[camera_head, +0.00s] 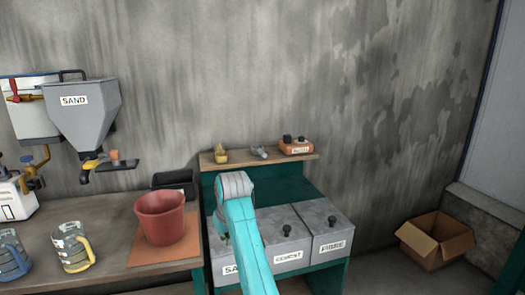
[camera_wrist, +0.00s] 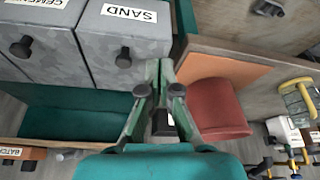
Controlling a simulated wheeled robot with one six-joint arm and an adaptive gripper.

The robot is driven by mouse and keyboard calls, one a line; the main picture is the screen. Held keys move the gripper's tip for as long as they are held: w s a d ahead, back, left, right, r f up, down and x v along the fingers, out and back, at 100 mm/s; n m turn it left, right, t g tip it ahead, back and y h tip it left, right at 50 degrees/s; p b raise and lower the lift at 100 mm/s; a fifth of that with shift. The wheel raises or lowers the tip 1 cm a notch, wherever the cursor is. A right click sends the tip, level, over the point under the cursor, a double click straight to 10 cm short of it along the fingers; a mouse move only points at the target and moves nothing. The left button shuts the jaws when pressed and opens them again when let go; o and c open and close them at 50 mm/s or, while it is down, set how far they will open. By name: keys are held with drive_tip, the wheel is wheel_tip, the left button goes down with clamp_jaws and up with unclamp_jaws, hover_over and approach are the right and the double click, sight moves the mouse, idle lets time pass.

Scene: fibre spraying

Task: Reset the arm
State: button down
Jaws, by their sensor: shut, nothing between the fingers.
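My teal arm rises from the bottom of the head view, in front of the bins, and bends at a grey joint. My gripper (camera_wrist: 160,68) shows in the wrist view, its two fingers together with nothing between them. In that view it is over the gap between the sand bin (camera_wrist: 125,45) and the wooden table (camera_wrist: 205,45), near the red bucket (camera_wrist: 215,105). In the head view I cannot make out the fingers.
The cement bin (camera_head: 288,232) and fibre bin (camera_head: 325,222) stand on a green stand under a shelf (camera_head: 230,157) with small items. The red bucket (camera_head: 161,222), jugs (camera_head: 73,247) and sand hopper (camera_head: 82,112) are left. An open cardboard box (camera_head: 435,240) stands right.

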drive_tip(key=s+d+f+t, duration=0.1)
drive_tip(key=s+d+f, duration=0.15)
drive_tip(key=f, duration=0.45)
drive_tip(key=s+d+f+m+t, duration=0.1)
drive_tip(key=s+d+f, duration=0.15)
drive_tip(key=f, duration=0.55)
drive_tip(key=s+d+f, duration=0.1)
drive_tip(key=d+f, duration=0.3)
drive_tip(key=f, duration=0.3)
drive_tip(key=s+d+f+m+t, duration=0.1)
drive_tip(key=s+d+f+t, duration=0.1)
drive_tip(key=s+d+f, duration=0.55)
drive_tip(key=s+d+f+m+t, duration=0.1)
drive_tip(key=s+d+f, duration=0.3)
drive_tip(key=s, duration=0.6)
drive_tip(key=s+d+r+m+t, duration=0.1)
drive_tip(key=s+d+t, duration=0.15)
drive_tip(key=s, duration=0.85)
drive_tip(key=s+d+r+m+t, duration=0.1)
drive_tip(key=s+d+r, duration=0.15)
drive_tip(key=s, duration=0.85)
drive_tip(key=s+d+r+m+t+h, duration=0.1)
drive_tip(key=s+d+r+t+h, duration=0.1)
drive_tip(key=s+r, duration=1.4)
drive_tip(key=shift+s+d+r+t, duration=0.15)
drive_tip(key=shift+d+r+t, duration=0.3)
drive_tip(key=shift+d, duration=0.45)
drive_tip(key=shift+r, duration=0.1)
